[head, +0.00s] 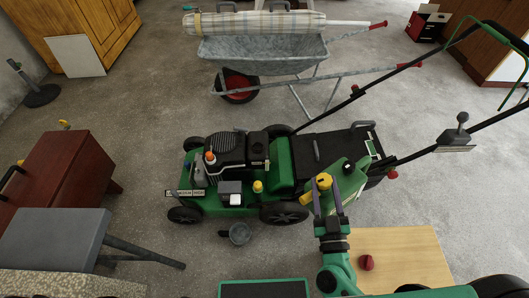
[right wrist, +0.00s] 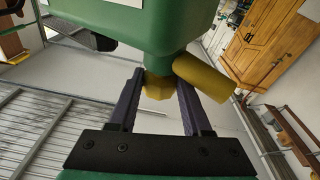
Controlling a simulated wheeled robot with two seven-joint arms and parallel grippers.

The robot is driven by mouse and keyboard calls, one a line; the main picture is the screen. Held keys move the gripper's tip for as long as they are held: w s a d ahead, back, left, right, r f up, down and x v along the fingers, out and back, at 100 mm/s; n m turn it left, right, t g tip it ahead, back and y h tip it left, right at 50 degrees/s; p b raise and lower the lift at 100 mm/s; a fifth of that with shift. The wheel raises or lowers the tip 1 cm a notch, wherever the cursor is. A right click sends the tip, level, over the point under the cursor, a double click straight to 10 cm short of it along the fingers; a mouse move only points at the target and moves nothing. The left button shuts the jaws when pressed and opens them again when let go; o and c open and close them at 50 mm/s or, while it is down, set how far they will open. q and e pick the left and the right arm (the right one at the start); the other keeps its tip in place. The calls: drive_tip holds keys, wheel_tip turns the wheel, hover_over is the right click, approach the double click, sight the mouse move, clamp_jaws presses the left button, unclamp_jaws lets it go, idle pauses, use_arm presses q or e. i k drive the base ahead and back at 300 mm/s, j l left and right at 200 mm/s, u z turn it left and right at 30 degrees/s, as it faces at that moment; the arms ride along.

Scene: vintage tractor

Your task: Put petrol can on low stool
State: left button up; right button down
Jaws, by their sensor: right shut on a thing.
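The petrol can (head: 350,178) is green with yellow parts, and in the head view it hangs tilted over the rear of the lawn mower. My right gripper (head: 327,198) is shut on it. In the right wrist view the green can body (right wrist: 150,25) fills the top, and the fingers (right wrist: 160,84) stand either side of a yellow cap. A yellow spout (right wrist: 205,78) sticks out beside the right finger. A pale wooden top (head: 410,250), which looks like the low stool, is at lower right, right of my wrist. Its legs are hidden. My left gripper is out of view.
A green lawn mower (head: 283,170) stands in the middle, its handle reaching right. A red knob-like thing (head: 366,263) is on the wooden top. A grey wheelbarrow (head: 262,52) is behind. A red-brown chest (head: 62,170) and grey-topped stand (head: 50,238) are at left.

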sight(414, 262)
drive_tip(key=z, duration=0.5)
drive_tip(key=j+z, duration=0.15)
drive_tip(key=z, duration=0.3)
drive_tip(key=j+z, duration=0.1)
drive_tip(key=z, duration=0.4)
drive_tip(key=j+z, duration=0.1)
drive_tip(key=z, duration=0.4)
drive_tip(key=i, duration=0.05)
